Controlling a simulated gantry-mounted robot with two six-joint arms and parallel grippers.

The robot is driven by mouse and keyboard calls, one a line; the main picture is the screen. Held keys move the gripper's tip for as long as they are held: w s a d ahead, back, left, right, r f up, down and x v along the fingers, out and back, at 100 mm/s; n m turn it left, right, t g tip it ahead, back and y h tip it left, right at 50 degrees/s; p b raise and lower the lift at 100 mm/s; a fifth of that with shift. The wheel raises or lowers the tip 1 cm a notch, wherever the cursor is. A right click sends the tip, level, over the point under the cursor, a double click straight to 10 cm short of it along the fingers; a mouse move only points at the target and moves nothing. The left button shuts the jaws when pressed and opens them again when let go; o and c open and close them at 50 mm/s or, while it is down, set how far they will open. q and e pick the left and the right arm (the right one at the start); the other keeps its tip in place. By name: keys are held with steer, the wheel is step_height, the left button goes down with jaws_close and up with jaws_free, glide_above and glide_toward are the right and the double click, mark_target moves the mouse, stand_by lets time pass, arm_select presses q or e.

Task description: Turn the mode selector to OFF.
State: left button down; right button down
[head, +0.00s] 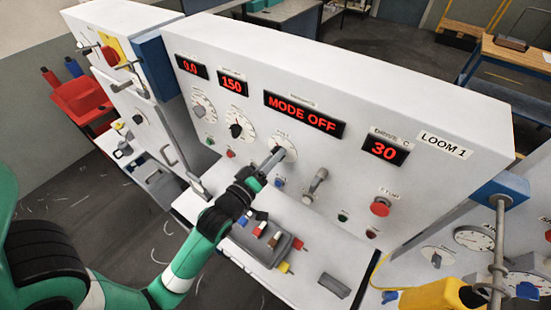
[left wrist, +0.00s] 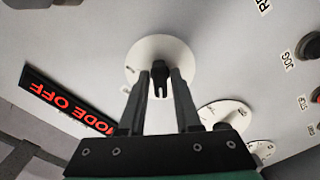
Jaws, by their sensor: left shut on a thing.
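The mode selector (head: 286,141) is a dark knob on a round white dial in the middle of the loom's front panel. Its display (head: 304,114) reads "MODE OFF" in red. My left gripper (head: 274,158) reaches up to the selector from below left. In the left wrist view, the fingers of the left gripper (left wrist: 160,76) are shut on the dark selector knob (left wrist: 159,68), with the white dial (left wrist: 142,51) behind it. The fingers hide part of the knob and the dial. The right gripper is not in view.
Other dials (head: 239,124), a lever (head: 315,186) and a red stop button (head: 380,206) sit around the selector. A grey tray (head: 252,246) with coloured items lies on the ledge below. A yellow object (head: 430,295) stands at lower right.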

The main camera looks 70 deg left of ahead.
arm_select(q)
steer(key=c, duration=0.8)
jaws_free()
steer(key=v, duration=0.7)
